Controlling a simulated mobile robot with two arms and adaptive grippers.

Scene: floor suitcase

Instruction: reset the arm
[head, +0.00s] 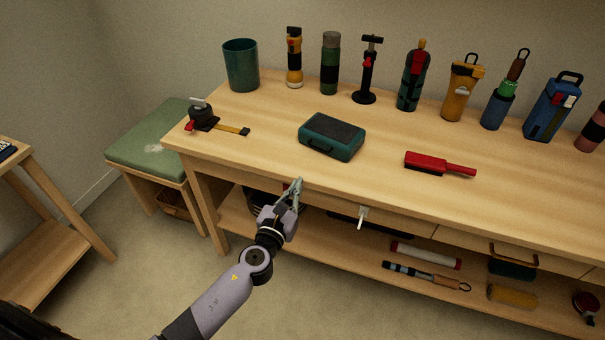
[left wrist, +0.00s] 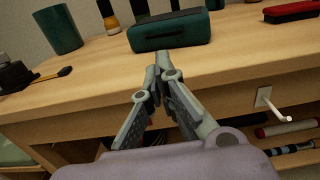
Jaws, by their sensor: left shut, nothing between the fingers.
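My left gripper (head: 297,186) is at the front edge of the wooden workbench (head: 270,140), with its arm coming up from the bottom left. In the left wrist view the two fingers (left wrist: 161,68) meet at their tips with nothing between them. A teal and black case (head: 332,136) lies on the bench top beyond the fingertips, apart from them; it also shows in the left wrist view (left wrist: 170,31). My right gripper is in neither view.
A white hook (head: 362,216) sticks out from the bench front, right of my gripper. A red brush (head: 440,164) and a dark tool (head: 203,117) lie on top. Bottles and flashlights line the back. A green-cushioned stool (head: 150,145) stands left. The lower shelf holds several items.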

